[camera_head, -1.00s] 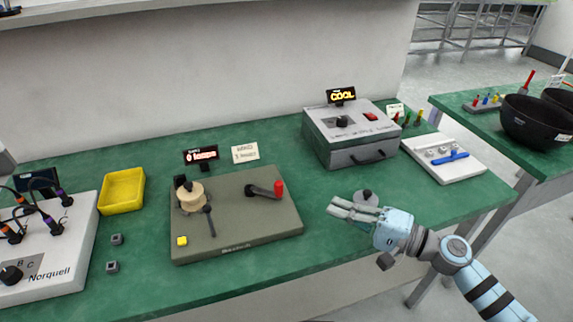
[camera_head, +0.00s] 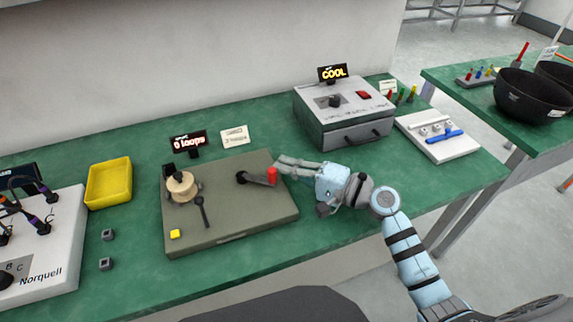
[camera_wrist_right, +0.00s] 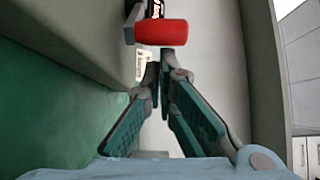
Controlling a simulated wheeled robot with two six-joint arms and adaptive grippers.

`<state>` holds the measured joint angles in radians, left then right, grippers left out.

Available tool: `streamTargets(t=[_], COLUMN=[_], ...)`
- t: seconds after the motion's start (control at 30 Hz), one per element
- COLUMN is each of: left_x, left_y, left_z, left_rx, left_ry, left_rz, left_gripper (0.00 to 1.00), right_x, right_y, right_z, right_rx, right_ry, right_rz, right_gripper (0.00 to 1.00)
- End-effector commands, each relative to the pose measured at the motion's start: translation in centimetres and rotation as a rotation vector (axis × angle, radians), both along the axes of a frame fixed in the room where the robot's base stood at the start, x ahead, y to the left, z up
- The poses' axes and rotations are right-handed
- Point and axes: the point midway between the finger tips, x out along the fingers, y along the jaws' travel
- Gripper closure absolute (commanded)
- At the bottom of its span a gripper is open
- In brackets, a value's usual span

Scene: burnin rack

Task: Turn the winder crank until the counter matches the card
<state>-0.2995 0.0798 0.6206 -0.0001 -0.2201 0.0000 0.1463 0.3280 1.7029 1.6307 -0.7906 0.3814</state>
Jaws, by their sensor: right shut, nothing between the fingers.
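The winder board (camera_head: 235,220) lies on the green bench and carries a cream spool (camera_head: 181,186). Its dark crank arm (camera_head: 258,179) points right and ends in a red handle (camera_head: 272,174). The counter display (camera_head: 189,140) behind the board reads 0 loops. The small white card (camera_head: 235,137) beside it is too blurred to read surely. My right gripper (camera_head: 281,164) is shut and empty, its fingertips close to the red handle. In the right wrist view the red handle (camera_wrist_right: 161,32) lies just beyond the closed fingertips (camera_wrist_right: 163,62); I cannot tell whether they touch. My left gripper is not in view.
A yellow tray (camera_head: 108,184) and a white Norquell box (camera_head: 50,255) stand left. A grey box with a COOL display (camera_head: 333,73) and a white tray (camera_head: 438,136) stand right. Two small grey blocks lie left of the board. The front bench strip is mostly clear.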

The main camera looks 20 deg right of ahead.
Motion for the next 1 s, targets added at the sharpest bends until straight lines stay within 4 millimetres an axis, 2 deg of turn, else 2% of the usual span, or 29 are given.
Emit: streamTargets(t=[0.33, 1.0], left_x=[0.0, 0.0], left_y=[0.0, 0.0], left_z=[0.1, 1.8], left_rx=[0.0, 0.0], left_ry=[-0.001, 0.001], left_rz=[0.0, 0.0], left_gripper=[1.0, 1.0], right_x=[0.0, -1.0], right_y=[0.0, 0.2], right_z=[0.0, 0.1], right_rx=[0.0, 0.0], right_ry=[0.0, 0.0], right_rz=[-0.003, -0.103], right_gripper=[1.0, 1.0])
